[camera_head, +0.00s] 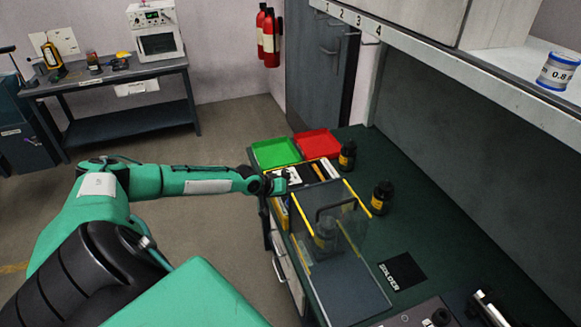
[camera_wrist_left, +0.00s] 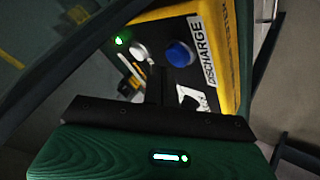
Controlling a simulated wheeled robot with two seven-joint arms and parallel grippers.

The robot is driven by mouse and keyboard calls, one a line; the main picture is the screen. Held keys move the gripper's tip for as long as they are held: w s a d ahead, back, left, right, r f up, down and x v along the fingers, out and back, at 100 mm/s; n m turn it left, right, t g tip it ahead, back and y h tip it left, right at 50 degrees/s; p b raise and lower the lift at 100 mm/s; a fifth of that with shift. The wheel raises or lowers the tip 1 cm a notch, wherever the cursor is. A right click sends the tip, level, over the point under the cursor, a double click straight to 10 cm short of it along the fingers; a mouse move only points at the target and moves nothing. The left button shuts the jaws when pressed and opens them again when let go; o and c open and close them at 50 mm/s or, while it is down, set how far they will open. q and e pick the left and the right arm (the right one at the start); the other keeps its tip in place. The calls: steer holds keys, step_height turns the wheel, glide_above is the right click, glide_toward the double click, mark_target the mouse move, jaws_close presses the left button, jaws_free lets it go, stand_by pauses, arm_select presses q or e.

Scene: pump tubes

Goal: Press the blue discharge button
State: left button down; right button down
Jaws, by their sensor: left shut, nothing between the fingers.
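The blue discharge button (camera_wrist_left: 180,53) is a round blue cap on a yellow-edged control box (camera_wrist_left: 228,50) in the left wrist view. The label "DISCHARGE" runs beside it. A grey-white round button (camera_wrist_left: 142,53) sits to its left, with a lit green lamp (camera_wrist_left: 122,40) beyond. My left gripper (camera_wrist_left: 158,75) has its fingers together and empty, just below the two buttons in that view; whether it touches the box I cannot tell. In the head view my left gripper (camera_head: 286,178) is at the near-left edge of the bench, where the blue button cannot be made out.
A clear yellow-edged enclosure (camera_head: 352,262) with a dark handle stands right of the gripper. Green (camera_head: 275,153) and red (camera_head: 317,144) trays lie behind. Dark bottles (camera_head: 381,198) stand on the green bench. A shelf (camera_head: 480,74) overhangs at right.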

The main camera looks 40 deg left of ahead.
mark_target(287, 202)
arm_select(q)
step_height(287, 202, up, 5)
steer(key=p, duration=0.4)
steer(key=shift+r, duration=0.1)
stand_by(1.0)
